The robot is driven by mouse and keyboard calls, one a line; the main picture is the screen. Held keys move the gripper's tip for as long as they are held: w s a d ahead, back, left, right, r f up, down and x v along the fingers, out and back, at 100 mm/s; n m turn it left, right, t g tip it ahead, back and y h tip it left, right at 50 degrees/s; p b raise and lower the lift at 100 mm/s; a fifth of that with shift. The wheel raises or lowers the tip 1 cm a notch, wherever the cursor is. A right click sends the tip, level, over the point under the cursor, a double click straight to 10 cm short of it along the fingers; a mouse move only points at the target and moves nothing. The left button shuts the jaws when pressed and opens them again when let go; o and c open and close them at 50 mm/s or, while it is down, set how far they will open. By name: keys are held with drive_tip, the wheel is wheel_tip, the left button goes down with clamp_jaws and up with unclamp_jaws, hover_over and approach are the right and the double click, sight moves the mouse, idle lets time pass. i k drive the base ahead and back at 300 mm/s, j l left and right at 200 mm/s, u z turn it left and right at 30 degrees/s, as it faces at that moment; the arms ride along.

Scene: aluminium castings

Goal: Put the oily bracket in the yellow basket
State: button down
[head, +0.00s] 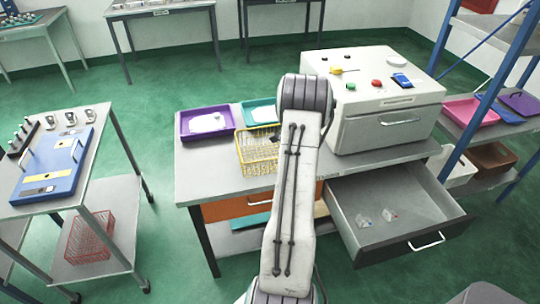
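The yellow basket (262,167) is a wire basket on the grey workbench, left of my raised arm, which hides its right part. I cannot pick out the oily bracket for certain. My gripper is not in view; only my arm shows, rising up the middle of the picture.
The workbench (205,178) carries a purple tray (186,132), a teal tray (249,108) and a white machine (385,135). An open drawer (375,252) with two small items juts out below. A trolley (98,165) stands left, a blue-framed shelf (470,95) right.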

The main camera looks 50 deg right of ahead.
sight(270, 156)
drive_tip(key=i+l, duration=0.15)
drive_tip(key=l, duration=0.15)
drive_tip(key=i+l, duration=0.25)
drive_tip(key=l, duration=0.3)
drive_tip(key=i+l+u, duration=0.1)
drive_tip(key=u, duration=0.15)
drive_tip(key=i+l+u, duration=0.1)
drive_tip(key=u, duration=0.2)
drive_tip(key=i+u, duration=0.25)
drive_tip(key=u, duration=0.25)
